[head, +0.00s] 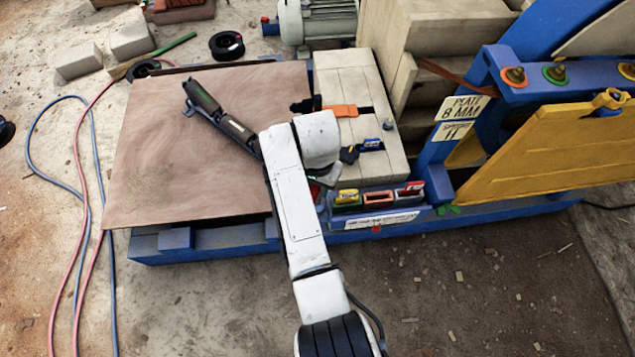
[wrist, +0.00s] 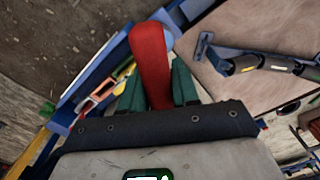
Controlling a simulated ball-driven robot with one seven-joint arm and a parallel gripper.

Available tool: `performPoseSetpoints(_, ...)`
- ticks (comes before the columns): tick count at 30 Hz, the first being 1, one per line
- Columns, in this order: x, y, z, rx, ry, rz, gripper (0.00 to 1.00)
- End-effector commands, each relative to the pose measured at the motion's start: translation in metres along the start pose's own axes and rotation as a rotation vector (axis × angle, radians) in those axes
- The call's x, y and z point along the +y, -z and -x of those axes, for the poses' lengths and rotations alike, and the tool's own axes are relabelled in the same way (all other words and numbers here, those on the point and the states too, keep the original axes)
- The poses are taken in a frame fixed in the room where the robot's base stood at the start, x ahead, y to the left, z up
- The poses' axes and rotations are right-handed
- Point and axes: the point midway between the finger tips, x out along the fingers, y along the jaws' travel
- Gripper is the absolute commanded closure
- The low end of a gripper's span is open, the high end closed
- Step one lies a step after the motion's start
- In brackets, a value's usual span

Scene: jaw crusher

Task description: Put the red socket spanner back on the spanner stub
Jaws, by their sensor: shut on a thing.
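My gripper (wrist: 158,88) has green fingers, and they are shut on a red handle-like piece, which I take to be the red socket spanner (wrist: 150,52). The red piece stands up between the fingers in the wrist view, and its lower end is hidden by the dark cuff of the gripper. In the head view my white arm hides most of the gripper, just left of the small tray of coloured blocks. I cannot make out the spanner stub for certain in either view.
A tray of coloured blocks (head: 378,220) sits at the blue frame's front edge. A brown sheet (head: 160,180) lies left, with a black tool (head: 222,116) on it. A pale wooden box (head: 350,85) stands behind. A yellow guard (head: 560,150) is at right. Hoses cross the left floor.

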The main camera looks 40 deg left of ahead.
Motion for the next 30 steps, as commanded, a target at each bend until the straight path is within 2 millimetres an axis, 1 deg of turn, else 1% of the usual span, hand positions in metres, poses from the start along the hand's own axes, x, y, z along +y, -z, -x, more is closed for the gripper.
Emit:
performPoseSetpoints(11, 0.0, 0.001, -0.001, 0.002, 0.001, 0.0, 1.0)
performPoseSetpoints(30, 0.0, 0.001, -0.018, 0.002, 0.001, 0.0, 1.0)
